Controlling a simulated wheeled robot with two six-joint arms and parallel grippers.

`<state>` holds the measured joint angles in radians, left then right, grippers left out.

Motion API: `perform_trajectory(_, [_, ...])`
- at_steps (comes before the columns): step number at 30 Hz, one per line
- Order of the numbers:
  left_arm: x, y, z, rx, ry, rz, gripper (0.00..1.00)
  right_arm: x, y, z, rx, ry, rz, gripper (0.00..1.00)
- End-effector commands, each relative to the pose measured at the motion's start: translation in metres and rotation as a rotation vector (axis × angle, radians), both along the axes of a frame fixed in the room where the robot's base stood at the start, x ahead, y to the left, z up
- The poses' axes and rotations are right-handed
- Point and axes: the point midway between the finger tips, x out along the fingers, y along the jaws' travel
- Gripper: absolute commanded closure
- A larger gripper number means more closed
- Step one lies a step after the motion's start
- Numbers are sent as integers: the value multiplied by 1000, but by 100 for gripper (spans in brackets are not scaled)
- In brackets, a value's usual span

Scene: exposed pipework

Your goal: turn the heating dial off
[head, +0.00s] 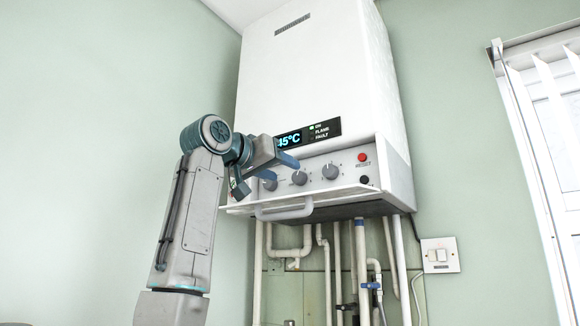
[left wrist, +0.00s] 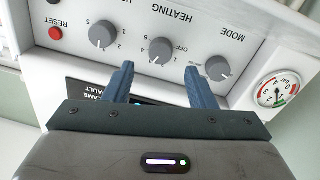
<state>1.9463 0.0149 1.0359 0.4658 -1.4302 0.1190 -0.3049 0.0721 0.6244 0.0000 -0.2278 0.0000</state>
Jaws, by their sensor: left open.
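The heating dial (head: 299,177) is the middle one of three grey round knobs on the boiler's white control panel. In the left wrist view, which shows the panel upside down, the heating dial (left wrist: 161,51) sits beside the HEATING label, with OFF and number marks around it. Its exact pointer setting is too small to read surely. My left gripper (head: 286,168) is open and empty in front of the panel. In the left wrist view, the blue fingertips of my left gripper (left wrist: 160,69) lie on either side of the heating dial's line, apparently short of it. My right gripper is not in view.
The MODE dial (left wrist: 218,68) and another numbered dial (left wrist: 102,34) flank the heating dial. A red reset button (head: 362,157) and a pressure gauge (left wrist: 278,89) are nearby. A lowered flap with a handle (head: 285,211) juts out below the panel, above white pipes (head: 361,260).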

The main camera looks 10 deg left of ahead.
Motion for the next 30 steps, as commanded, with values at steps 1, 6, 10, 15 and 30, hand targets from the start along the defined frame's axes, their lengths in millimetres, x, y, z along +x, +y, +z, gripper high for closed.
perform_trajectory(1, [9,-5,3,0,4,-2,49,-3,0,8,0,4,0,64])
perform_trajectory(6, [28,-14,2,0,1,0,49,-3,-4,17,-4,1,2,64])
perform_trajectory(10, [35,-17,0,0,2,1,49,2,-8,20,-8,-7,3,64])
perform_trajectory(15, [37,-17,-1,0,0,1,49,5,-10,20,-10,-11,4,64])
perform_trajectory(30, [37,-17,-1,-4,2,1,94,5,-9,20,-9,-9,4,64])
